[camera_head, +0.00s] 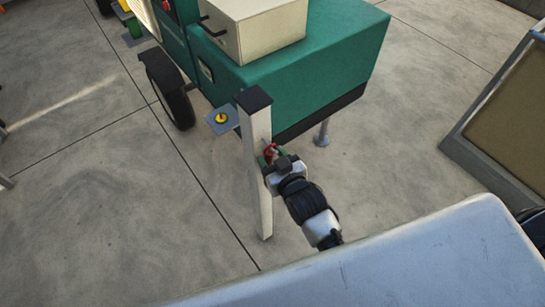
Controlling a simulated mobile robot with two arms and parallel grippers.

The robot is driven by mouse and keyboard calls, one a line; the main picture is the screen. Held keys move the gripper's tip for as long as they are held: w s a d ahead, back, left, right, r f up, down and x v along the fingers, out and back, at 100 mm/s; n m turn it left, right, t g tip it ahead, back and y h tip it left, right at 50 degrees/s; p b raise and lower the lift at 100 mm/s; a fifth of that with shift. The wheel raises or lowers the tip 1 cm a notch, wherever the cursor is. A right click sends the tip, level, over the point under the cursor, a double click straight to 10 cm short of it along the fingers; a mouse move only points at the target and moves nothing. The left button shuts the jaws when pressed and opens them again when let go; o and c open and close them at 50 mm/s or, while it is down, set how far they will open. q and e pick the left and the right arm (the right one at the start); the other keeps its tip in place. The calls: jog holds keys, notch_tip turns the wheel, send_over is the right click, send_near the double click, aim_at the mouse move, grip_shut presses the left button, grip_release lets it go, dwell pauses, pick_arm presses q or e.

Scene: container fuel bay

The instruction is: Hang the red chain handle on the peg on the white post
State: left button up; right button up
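The white post (256,185) stands upright near the middle, with a dark square cap on top. My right gripper (270,156) is up against the post at about mid-height. A small red thing (269,150), which looks like the red chain handle, shows at its fingertips. The fingers are small and partly hidden by the gripper body, so I cannot tell whether they are closed on the handle. The peg is not clear, and I cannot tell whether the handle is on it. No chain is clearly visible. My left gripper is not in view.
A green machine (330,60) on a black wheel (172,95) carries a cream box (255,28), just behind the post. A small plate with a yellow knob (221,118) is at the post's left side. A grey-framed panel (500,125) stands at right.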

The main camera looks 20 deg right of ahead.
jog(key=shift+s+a, duration=0.1)
jog(key=shift+a, duration=0.1)
jog(key=shift+s, duration=0.25)
jog(key=v, duration=1)
jog(key=s+d+f+g+h+p, duration=0.15)
jog(key=s+f+g, duration=0.25)
jog(key=f, duration=0.8)
jog(key=s+d+f+g+p, duration=0.1)
jog(key=s+f+g+p, duration=0.25)
jog(key=f, duration=0.85)
jog(key=s+d+f+g, duration=0.2)
jog(key=s+f, duration=0.2)
jog(key=s, duration=0.3)
jog(key=s+d+f+g+h+p, duration=0.1)
jog(key=s+d+f+g, duration=0.1)
jog(key=s+f, duration=0.2)
jog(key=s+d+f+g+p, duration=0.1)
jog(key=s+d+f+g, duration=0.1)
jog(key=s, duration=0.8)
notch_tip(320, 180, down, 3)
jog(key=shift+d+r+g, duration=0.2)
jog(key=shift+r+g, duration=0.05)
jog(key=shift+g, duration=0.2)
jog(key=shift+s+h, duration=0.1)
jog(key=shift+h, duration=0.15)
